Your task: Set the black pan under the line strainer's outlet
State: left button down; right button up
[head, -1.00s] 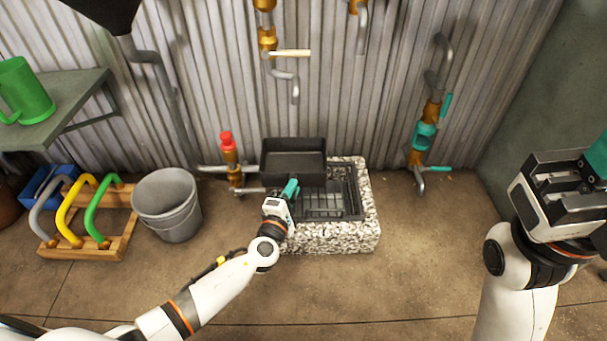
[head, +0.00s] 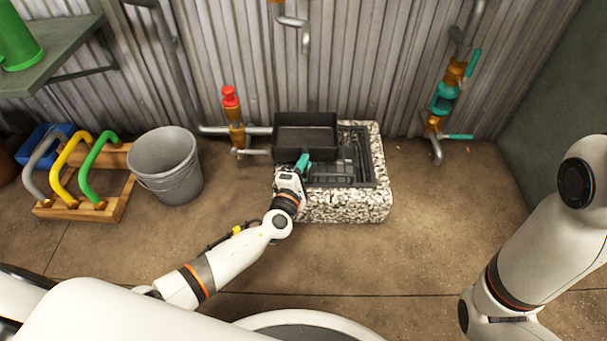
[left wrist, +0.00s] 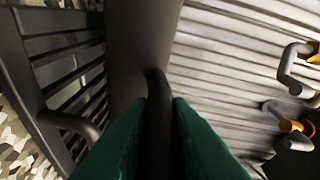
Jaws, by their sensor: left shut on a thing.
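The black pan (head: 306,121) is a shallow rectangular tray above the back left part of the stone-sided drain (head: 345,207). I cannot tell if it rests there or hangs just above. My left gripper (head: 303,164) is shut on the pan's front handle. In the left wrist view, its green fingertips (left wrist: 160,108) close around the dark handle (left wrist: 157,88). A brass and teal fitting (head: 445,98) stands on the wall at right, its grey outlet (head: 437,151) bending down. A red-capped brass fitting (head: 232,115) stands left of the pan. Which is the line strainer is unclear. My right gripper is out of view.
A dark slatted grate (head: 352,160) lies in the drain. A grey bucket (head: 165,165) and a wooden rack of coloured bent pipes (head: 85,190) stand at left. A shelf with a green mug (head: 18,42) is at upper left. Floor right of the drain is clear.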

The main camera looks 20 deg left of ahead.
pick_arm(q)
notch_tip(320, 180, down, 2)
jog(key=shift+f+b, duration=0.15)
jog(key=shift+b, duration=0.4)
jog(key=c, duration=1.3)
grip_release()
